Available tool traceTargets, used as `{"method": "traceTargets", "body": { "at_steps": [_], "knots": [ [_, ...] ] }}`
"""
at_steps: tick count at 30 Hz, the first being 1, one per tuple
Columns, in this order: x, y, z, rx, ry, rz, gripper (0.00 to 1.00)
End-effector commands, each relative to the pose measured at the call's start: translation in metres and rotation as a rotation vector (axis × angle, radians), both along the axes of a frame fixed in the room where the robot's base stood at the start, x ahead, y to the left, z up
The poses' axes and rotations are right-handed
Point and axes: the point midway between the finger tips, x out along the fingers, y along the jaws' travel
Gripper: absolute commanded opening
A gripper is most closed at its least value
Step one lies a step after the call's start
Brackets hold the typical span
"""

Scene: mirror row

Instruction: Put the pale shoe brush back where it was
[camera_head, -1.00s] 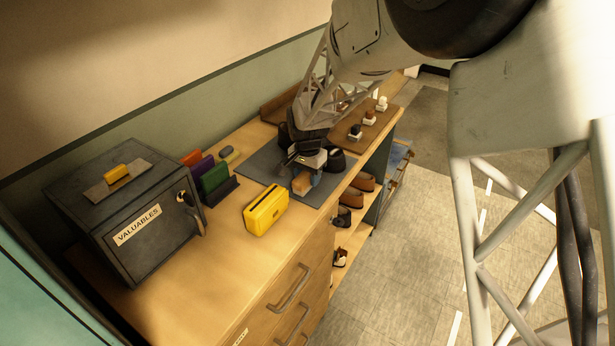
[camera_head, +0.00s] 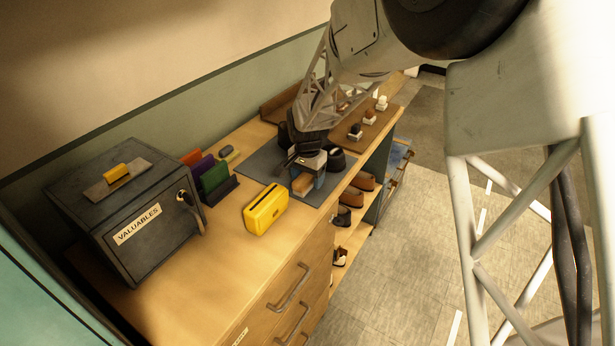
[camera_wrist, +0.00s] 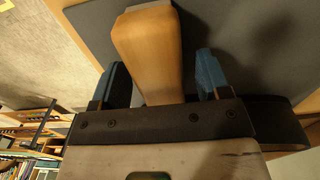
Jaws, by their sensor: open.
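The pale shoe brush, seen as a pale wooden block (camera_head: 301,184), is on the grey mat on the counter, partly hidden by my gripper. In the wrist view its wooden body (camera_wrist: 149,50) runs between my two blue fingers, with visible gaps on both sides. Its bristles cannot be made out. My gripper (camera_head: 309,180) is low over the mat, open, with its fingers on either side of the brush. The fingers (camera_wrist: 163,85) do not appear to touch it.
Dark round items (camera_head: 336,158) stand close beside my gripper. A yellow box (camera_head: 265,210) stands left of the mat (camera_head: 258,161). Farther left are a rack of coloured tins (camera_head: 214,178) and a grey valuables safe (camera_head: 130,215). A brown tray (camera_head: 384,119) holds small white-based pieces at right.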

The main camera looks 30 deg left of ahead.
Motion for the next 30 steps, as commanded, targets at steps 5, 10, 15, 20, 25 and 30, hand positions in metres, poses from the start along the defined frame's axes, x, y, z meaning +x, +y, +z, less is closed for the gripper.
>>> {"method": "traceTargets", "body": {
  "at_steps": [5,10,15,20,25,30],
  "knots": [
    [0.000,0.000,0.007,0.001,-0.001,0.000,0.70],
    [0.000,0.000,0.022,0.001,-0.001,0.000,0.70],
    [0.000,0.000,0.047,0.002,-0.002,0.000,0.70],
    [0.000,0.000,0.073,0.001,-0.001,0.000,0.70],
    [0.000,0.000,0.098,0.001,-0.001,0.000,0.70],
    [0.000,0.000,0.115,0.001,-0.001,0.000,0.70]
  ]
}}
